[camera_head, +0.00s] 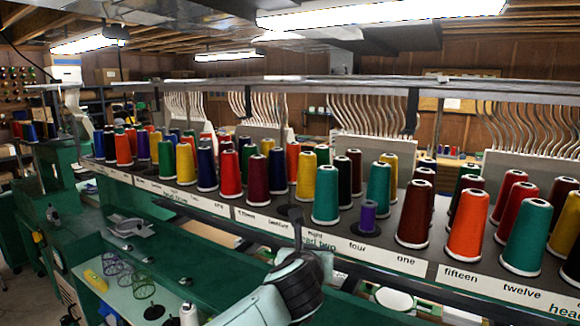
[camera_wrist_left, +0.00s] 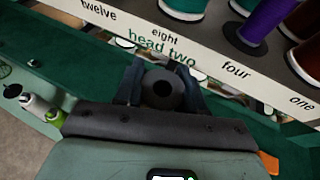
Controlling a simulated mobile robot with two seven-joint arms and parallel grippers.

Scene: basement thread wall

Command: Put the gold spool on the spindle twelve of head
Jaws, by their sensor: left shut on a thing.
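My left gripper (camera_head: 298,232) is in front of the label rail of head two, near the labels twelve and eight. In the left wrist view the gripper (camera_wrist_left: 162,88) is shut on a dark round thing (camera_wrist_left: 163,74) with a hole in its middle. Its side colour is hidden, so I cannot tell whether it is the gold spool. A bare dark disc (camera_head: 290,212) lies behind the label twelve, left of a teal cone (camera_head: 326,194). A mustard-yellow cone (camera_head: 390,172) stands in the back row. My right gripper is not in view.
A small purple spool (camera_head: 368,216) stands behind label four, right of the teal cone. Brown (camera_head: 415,215) and orange (camera_head: 467,226) cones stand farther right. A metal bar (camera_head: 320,82) runs above the cones. The green machine table (camera_head: 215,265) lies below the rail.

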